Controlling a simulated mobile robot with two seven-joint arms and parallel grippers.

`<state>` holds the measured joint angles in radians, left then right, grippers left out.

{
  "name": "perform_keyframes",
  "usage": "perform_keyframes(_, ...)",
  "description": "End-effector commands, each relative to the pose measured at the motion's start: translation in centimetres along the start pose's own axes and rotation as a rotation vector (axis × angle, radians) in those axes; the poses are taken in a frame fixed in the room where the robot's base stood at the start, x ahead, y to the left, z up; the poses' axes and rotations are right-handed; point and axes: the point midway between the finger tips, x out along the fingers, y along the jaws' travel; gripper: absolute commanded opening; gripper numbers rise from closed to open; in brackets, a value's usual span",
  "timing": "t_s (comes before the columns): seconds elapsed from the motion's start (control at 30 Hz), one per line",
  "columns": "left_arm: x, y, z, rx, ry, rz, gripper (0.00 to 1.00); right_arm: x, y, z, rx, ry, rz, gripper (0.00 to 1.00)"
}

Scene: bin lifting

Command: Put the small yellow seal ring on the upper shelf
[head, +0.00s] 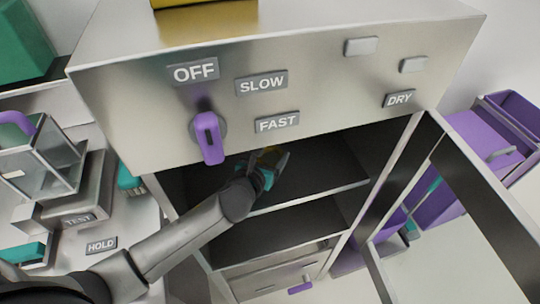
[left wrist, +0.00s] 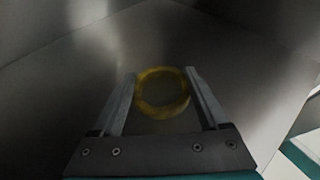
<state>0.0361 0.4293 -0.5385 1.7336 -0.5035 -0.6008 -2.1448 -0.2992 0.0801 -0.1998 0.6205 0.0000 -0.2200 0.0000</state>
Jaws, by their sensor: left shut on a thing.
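The small yellow seal ring (left wrist: 141,94) is between the two fingers of my left gripper (left wrist: 160,73) in the left wrist view. The fingers touch its sides, and its middle is open. In the head view my left gripper (head: 270,163) reaches into the open compartment beneath the dial panel, over the upper shelf (head: 335,175). A dull yellow patch shows at its tips there, dark and partly hidden. I cannot tell whether the ring touches the shelf. My right gripper is not in view.
A lower shelf (head: 305,222) and a drawer (head: 275,277) lie below. The panel (head: 330,75) with a purple knob (head: 208,138) overhangs the opening. A framed door (head: 440,175) stands open at right. Purple bins (head: 480,150) stand beyond it.

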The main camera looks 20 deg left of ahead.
Motion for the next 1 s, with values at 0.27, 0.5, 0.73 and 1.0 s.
perform_keyframes(0.27,0.1,0.0,-0.2,-0.001,0.000,-0.001,0.93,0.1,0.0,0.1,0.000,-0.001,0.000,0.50)
perform_keyframes(0.5,0.1,0.0,-0.2,0.000,0.000,0.000,1.00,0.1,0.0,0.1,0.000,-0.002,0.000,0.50)
perform_keyframes(0.73,-0.9,0.0,0.0,0.001,0.001,-0.001,1.00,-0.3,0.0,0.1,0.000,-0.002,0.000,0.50)
perform_keyframes(1.0,-5.7,0.0,0.0,0.002,0.003,-0.002,1.00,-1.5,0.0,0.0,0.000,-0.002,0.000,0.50)
